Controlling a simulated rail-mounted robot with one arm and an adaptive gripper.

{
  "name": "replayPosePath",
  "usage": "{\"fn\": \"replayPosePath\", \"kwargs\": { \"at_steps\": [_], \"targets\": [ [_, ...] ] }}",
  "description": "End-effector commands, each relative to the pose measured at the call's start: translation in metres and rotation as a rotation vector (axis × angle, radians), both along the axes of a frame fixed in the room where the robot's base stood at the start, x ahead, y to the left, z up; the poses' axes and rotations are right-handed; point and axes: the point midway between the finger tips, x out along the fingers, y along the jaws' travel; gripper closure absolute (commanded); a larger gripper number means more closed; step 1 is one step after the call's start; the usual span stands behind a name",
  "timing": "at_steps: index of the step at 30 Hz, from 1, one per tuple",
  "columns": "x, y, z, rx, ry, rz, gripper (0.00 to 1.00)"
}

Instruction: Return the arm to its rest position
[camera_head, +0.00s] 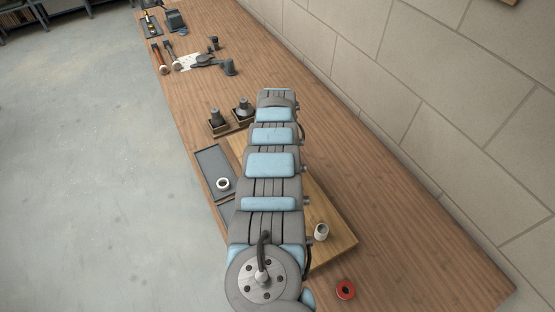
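My arm (268,185), grey with light blue panels, stretches from the bottom of the head view up over the workbench (395,240). A round grey joint with bolts is at its near end. The far end is near the middle of the bench's width. My gripper is not in view; the arm hides whatever lies beyond and below its far end. I cannot see whether it holds anything.
A wooden board (335,230) lies partly under the arm, with a white fitting (321,232) on it. A dark tray (208,160) holds a white ring (223,184). Two dark fittings (243,108) stand behind. A red ring (345,290) lies near right. Tools (172,56) lie far left. A block wall (440,90) borders the bench.

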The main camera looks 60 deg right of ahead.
Motion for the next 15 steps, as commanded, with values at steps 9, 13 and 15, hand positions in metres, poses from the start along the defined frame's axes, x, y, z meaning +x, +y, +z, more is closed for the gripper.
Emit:
{"fn": "replayPosePath", "kwargs": {
  "at_steps": [9, 13, 15],
  "targets": [
    [0.0000, -0.0001, 0.0001, 0.000, 0.000, 0.000, 0.00],
    [0.0000, -0.0001, 0.0001, 0.000, 0.000, 0.000, 0.00],
    [0.0000, -0.0001, 0.0001, 0.000, 0.000, 0.000, 0.00]
  ]
}}
